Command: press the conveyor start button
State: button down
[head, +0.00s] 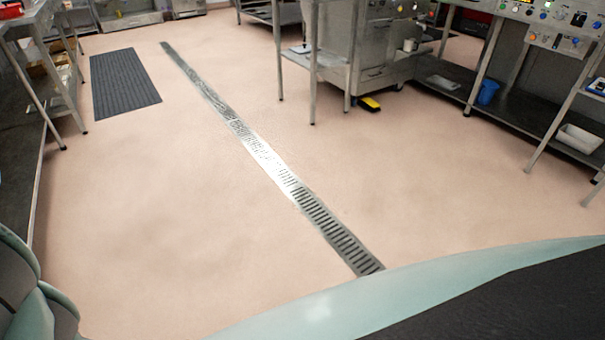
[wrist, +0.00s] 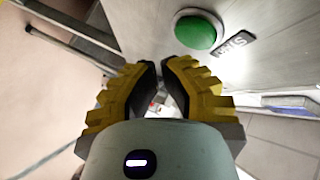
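A round green button (wrist: 197,32) stands out from a pale metal panel at the upper middle of the wrist view. A small dark label plate (wrist: 236,46) with light lettering, hard to read at this angle, sits at its right. My gripper (wrist: 160,68) shows its two yellow and black fingers close together, with a narrow gap at the tips and nothing held. The fingertips appear below and left of the button in the picture; I see no contact. The head view does not show my gripper. It shows control panels with small coloured buttons (head: 560,27) at the top right.
In the head view, a metal drain strip (head: 290,185) crosses the open floor. A dark mat (head: 124,83) lies at left. A steel bench (head: 320,58), a blue bin (head: 487,92) and a white tray (head: 580,138) are at right. The middle floor is clear.

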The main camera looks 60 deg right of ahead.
jog(key=shift+w+a, duration=0.2)
jog(key=shift+a, duration=0.1)
dwell(1.4)
jog(key=shift+w+a, duration=0.2)
jog(key=shift+a, duration=0.1)
